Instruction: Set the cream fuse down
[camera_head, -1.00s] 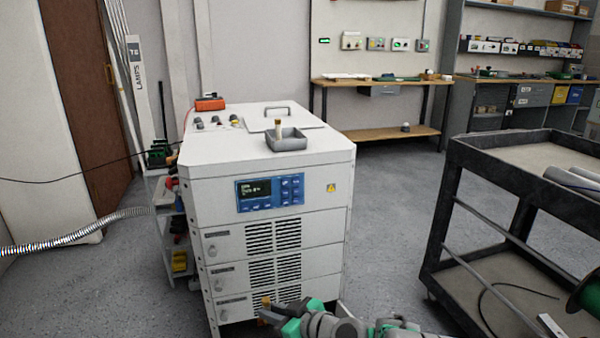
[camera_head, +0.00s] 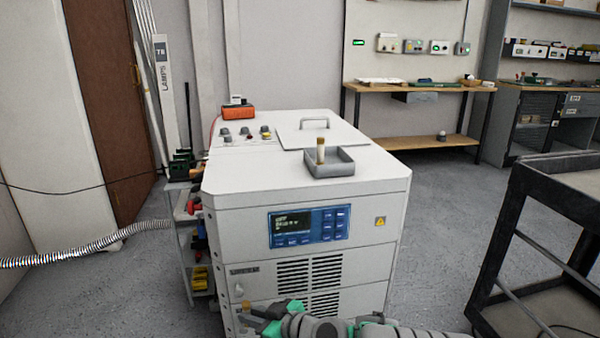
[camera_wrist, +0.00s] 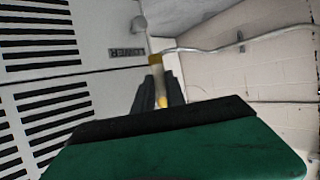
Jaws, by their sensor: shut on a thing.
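A fuse (camera_wrist: 156,61) with a brass-coloured end and a paler yellowish body is in the wrist view, between the fingers of my gripper (camera_wrist: 158,93). My gripper is shut on it. In the head view my gripper (camera_head: 256,312) is low in front of the white cabinet (camera_head: 340,240), well below its top; the held fuse is too small there to make out clearly. A second, similar fuse (camera_head: 320,150) stands upright in a small grey tray (camera_head: 345,168) on the cabinet top. I cannot tell the two fuses apart by colour.
The cabinet top also carries a handle (camera_head: 314,121), several knobs (camera_head: 245,131) and an orange device (camera_head: 238,111). A dark cart (camera_head: 530,200) stands at the right. A workbench (camera_head: 420,88) is at the back wall. Open floor lies between cabinet and cart.

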